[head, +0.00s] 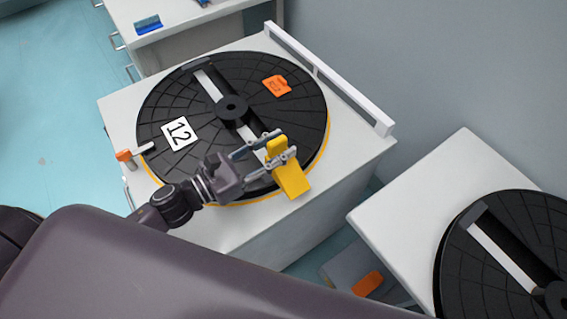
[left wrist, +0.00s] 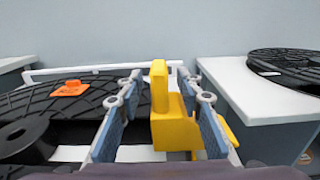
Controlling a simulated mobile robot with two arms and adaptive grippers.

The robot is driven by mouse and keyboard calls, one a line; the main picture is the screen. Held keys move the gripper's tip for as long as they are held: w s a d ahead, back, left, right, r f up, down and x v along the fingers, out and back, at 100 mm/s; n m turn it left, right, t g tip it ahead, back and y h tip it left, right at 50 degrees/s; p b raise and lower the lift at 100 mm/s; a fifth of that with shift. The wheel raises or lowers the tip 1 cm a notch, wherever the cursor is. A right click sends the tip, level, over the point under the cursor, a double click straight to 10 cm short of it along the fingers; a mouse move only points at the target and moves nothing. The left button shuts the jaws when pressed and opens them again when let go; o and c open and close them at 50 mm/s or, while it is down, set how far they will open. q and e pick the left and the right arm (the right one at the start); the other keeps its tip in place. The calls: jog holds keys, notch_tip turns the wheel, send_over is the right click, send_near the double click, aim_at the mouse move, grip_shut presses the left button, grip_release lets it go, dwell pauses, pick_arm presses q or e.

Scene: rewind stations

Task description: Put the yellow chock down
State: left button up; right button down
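The yellow chock (head: 290,179) is at the near right rim of the black turntable (head: 215,85), over the edge of the white station top. It has a block-like body with a narrower upright part. My left gripper (head: 272,155) is around this upright part, with its fingers spread. In the left wrist view, the chock (left wrist: 173,128) shows between the fingers of the left gripper (left wrist: 165,100). A gap shows between the left finger and the chock; the right finger overlaps its body. I cannot tell whether the chock bears fully on the surface. My right gripper is not in view.
The turntable carries a white "12" card (head: 180,134) and an orange piece (head: 277,86). An orange-tipped handle (head: 125,156) is at its left. A white rail (head: 330,75) runs along the back. A second station (head: 410,205) stands right, across a gap.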

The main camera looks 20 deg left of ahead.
pick_arm(q)
grip_shut()
dwell(0.5)
